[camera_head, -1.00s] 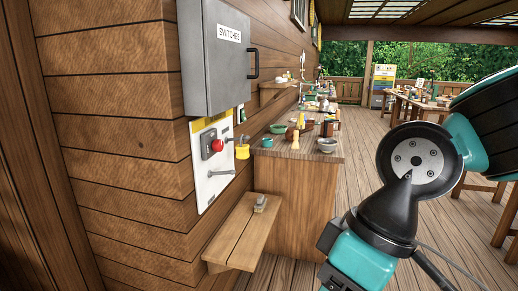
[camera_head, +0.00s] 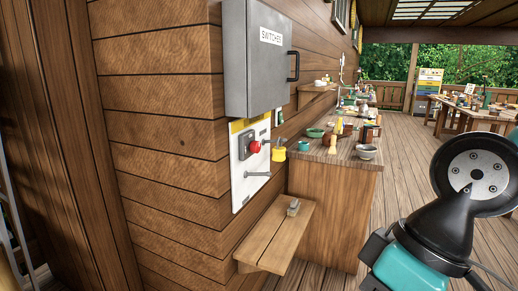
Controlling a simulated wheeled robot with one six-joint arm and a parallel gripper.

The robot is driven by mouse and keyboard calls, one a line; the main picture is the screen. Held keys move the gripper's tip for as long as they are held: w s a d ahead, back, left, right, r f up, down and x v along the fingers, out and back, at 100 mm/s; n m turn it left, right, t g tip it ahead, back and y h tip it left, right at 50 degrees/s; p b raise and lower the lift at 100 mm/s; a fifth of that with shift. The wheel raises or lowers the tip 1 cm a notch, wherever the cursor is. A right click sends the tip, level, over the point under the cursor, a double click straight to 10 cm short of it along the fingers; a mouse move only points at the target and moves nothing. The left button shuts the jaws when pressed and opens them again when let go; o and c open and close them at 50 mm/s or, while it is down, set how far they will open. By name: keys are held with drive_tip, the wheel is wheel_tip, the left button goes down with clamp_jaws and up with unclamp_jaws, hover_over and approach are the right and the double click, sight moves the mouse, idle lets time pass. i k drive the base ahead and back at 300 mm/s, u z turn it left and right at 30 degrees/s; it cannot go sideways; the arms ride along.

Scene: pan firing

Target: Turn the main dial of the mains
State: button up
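A white panel (camera_head: 239,183) with a yellow top is fixed to the wooden wall below a grey cabinet. It carries a red round knob (camera_head: 255,147) on a dark grey block, and a metal lever or bar (camera_head: 258,174) below it. Which part is the main dial is not clear from here. The grey cabinet (camera_head: 262,75) is labelled "SWITCHES"; its door is shut and has a dark handle (camera_head: 293,66). My arm shows at the lower right, well apart from the panel. My gripper is not in the picture.
A small wooden shelf (camera_head: 270,238) with a small grey object (camera_head: 293,208) juts out below the panel. A yellow cup-like item (camera_head: 279,154) hangs beside it. A wooden counter (camera_head: 335,180) with bowls stands behind. The plank floor (camera_head: 412,130) is open to the right.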

sight(255, 147)
drive_tip(key=k, duration=0.3)
drive_tip(key=z, duration=0.9)
drive_tip(key=i, duration=1.55)
drive_tip(key=u, duration=0.9)
drive_tip(key=i, duration=0.4)
drive_tip(key=u, duration=0.25)
